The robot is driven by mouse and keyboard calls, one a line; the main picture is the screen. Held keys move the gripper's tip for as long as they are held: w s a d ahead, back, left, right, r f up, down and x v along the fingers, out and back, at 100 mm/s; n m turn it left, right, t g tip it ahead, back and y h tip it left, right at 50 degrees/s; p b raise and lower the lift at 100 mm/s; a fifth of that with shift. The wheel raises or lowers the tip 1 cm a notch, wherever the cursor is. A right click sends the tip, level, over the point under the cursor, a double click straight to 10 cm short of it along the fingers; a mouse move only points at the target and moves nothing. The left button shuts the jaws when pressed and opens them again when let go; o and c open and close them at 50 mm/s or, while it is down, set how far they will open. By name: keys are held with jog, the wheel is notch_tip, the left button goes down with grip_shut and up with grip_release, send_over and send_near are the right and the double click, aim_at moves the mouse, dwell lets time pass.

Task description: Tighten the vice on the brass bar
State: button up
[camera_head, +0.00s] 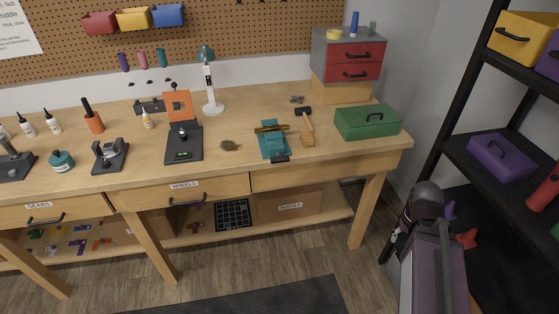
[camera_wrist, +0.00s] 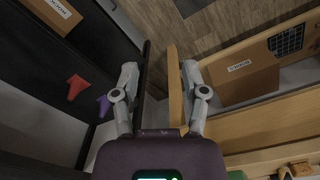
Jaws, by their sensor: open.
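The teal vice (camera_head: 273,148) sits on the workbench right of centre, near the front edge. The brass bar (camera_head: 271,128) lies across the top of the vice at its jaws; I cannot tell how tightly it is held. A dark part (camera_head: 281,159), perhaps the vice handle, shows at the vice's front end. My gripper (camera_wrist: 160,70) is open and empty in the wrist view, its two fingers spread wide. It is away from the vice, off the bench's right end, where my arm shows at the lower right of the head view.
A green toolbox (camera_head: 368,122) stands farther right. Left are a brown patch (camera_head: 229,146) and a dark device (camera_head: 184,143). A black shelf (camera_head: 490,160) stands at the right.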

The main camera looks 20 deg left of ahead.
jog(key=w+a+f+n+t+h+b, duration=0.3)
jog(key=w+a+t+h+b, duration=0.1)
jog(key=w+a+b, duration=0.15)
jog(key=n+t+y+b, duration=0.7)
jog(key=n+t+b, duration=0.3)
jog(key=n+t, duration=0.55)
send_near(279, 162)
jog(key=s+r+n+g, duration=0.1)
jog(key=s+r+g, duration=0.1)
jog(key=s, duration=0.1)
jog(key=shift+w+d+f, duration=0.2)
jog(key=shift+d+f, duration=0.05)
jog(key=shift+d, duration=0.05)
jog(key=shift+w, duration=0.15)
jog(key=w, duration=0.4)
jog(key=w+a, duration=0.1)
jog(key=w, duration=0.4)
jog(key=w+a, duration=0.1)
jog(key=w, duration=0.3)
jog(key=shift+w, duration=0.2)
jog(key=shift+c, duration=0.2)
